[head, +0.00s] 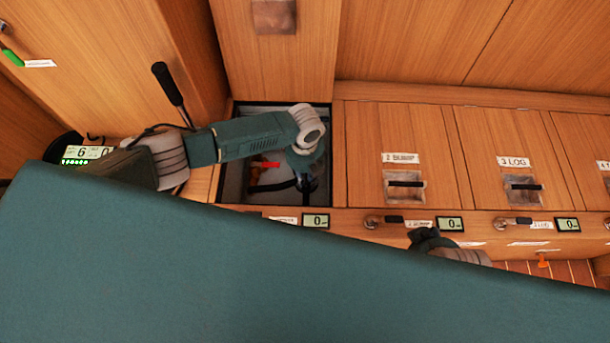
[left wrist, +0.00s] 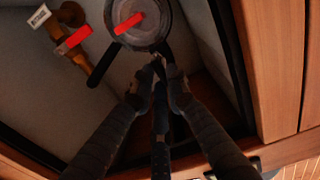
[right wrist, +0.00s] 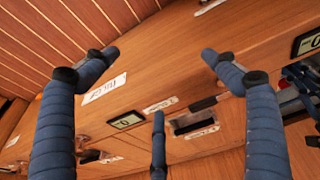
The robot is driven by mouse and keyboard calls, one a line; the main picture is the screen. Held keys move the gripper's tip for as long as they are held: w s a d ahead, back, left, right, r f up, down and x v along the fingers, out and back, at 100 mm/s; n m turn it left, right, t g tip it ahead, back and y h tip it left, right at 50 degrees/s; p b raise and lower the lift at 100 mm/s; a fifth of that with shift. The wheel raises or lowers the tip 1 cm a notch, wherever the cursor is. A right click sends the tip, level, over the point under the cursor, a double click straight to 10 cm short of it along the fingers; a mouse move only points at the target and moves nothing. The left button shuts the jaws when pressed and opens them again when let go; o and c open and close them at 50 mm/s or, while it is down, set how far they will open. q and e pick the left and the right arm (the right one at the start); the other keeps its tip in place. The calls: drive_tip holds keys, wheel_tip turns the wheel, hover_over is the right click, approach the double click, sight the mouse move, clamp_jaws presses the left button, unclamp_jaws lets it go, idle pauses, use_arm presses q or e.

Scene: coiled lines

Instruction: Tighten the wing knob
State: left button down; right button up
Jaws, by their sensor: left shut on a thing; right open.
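My left gripper (head: 305,184) reaches down into an open compartment in the wooden bench. In the left wrist view its fingertips (left wrist: 160,76) close on a dark arm at the edge of a round grey fitting (left wrist: 142,22). Another dark arm (left wrist: 102,66) sticks out from the fitting's other side. These arms look like the wing knob, though the fingers hide part of the grip. A red lever or tag lies across the fitting. My right gripper (head: 430,240) is outside the compartment, by the bench front. In the right wrist view it is open and empty (right wrist: 160,58).
A brass-coloured valve with a red handle (left wrist: 74,40) sits beside the fitting. The compartment walls are close around my left gripper. Closed lids, one marked 3 LOG (head: 514,162), lie to the right. Small displays (head: 316,220) and latches line the front. A black lever (head: 170,88) stands at left.

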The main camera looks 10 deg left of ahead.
use_arm(q)
drive_tip(key=m, duration=0.2)
drive_tip(key=shift+m, duration=0.8)
use_arm(e)
drive_tip(key=shift+v, duration=1.15)
drive_tip(key=shift+w+d+r, duration=0.1)
drive_tip(key=shift+d+r, duration=0.05)
drive_tip(key=shift+r, duration=0.05)
use_arm(q)
drive_tip(key=c, duration=1.7)
unclamp_jaws()
drive_tip(key=shift+w+a, duration=0.1)
wheel_tip(320, 180, up, 12)
use_arm(e)
drive_tip(key=shift+f, duration=0.15)
